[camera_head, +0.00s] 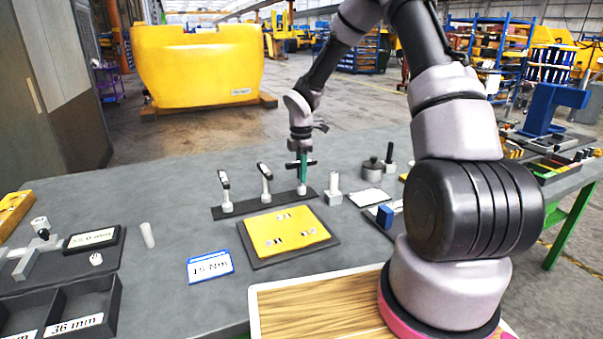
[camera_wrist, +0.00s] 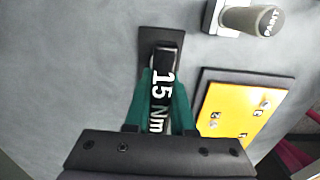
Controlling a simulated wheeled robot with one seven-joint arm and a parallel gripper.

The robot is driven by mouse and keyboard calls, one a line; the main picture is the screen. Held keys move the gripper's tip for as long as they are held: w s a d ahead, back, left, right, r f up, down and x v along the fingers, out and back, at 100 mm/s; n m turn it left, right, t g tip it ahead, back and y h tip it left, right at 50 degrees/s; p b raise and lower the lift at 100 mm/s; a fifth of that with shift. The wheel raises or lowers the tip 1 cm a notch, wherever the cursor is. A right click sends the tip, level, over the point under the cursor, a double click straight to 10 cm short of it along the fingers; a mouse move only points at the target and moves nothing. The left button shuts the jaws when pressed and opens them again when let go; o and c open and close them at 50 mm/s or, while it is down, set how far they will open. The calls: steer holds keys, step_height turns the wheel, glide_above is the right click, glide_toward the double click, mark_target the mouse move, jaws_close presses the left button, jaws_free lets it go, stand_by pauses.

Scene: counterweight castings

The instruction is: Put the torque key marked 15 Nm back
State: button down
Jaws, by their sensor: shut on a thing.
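My gripper (camera_head: 303,172) points down over the right end of a dark rack strip (camera_head: 245,206) on the grey bench. Its green fingers are shut on the torque key, whose dark handle reads 15 Nm (camera_wrist: 161,95) in the wrist view. A pale lower end shows below the fingers, at the strip. I cannot tell whether the key is fully seated. Two similar keys stand upright in the strip, one at the left (camera_head: 225,192) and one in the middle (camera_head: 265,184). A blue-edged card reading 15 Nm (camera_head: 209,266) lies at the front.
A yellow plate on a dark board (camera_head: 286,232) lies in front of the strip. A pale marker in a holder (camera_head: 333,190) stands just right; it shows as PAINT in the wrist view (camera_wrist: 255,20). Dark trays (camera_head: 70,312) fill the left front. Bare bench lies behind the strip.

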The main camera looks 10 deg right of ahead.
steer(key=shift+f, duration=0.15)
steer(key=c, duration=0.8)
jaws_free()
steer(key=shift+o, duration=0.2)
step_height(320, 180, up, 12)
steer(key=shift+f, duration=0.1)
steer(key=s+d+r+m+t, duration=0.35)
steer(key=s+r+m, duration=0.8)
steer(key=r, duration=0.45)
steer(key=s+d+r+m+t+y, duration=0.1)
steer(key=s+r+m+t, duration=0.1)
steer(key=s+m, duration=0.4)
steer(key=s+d+r+m+t+y, duration=0.1)
steer(key=s+r+m, duration=0.3)
steer(key=s+m, duration=0.3)
steer(key=s, duration=0.4)
steer(key=shift+s+r+t, duration=0.25)
steer(key=shift+s+t, duration=0.1)
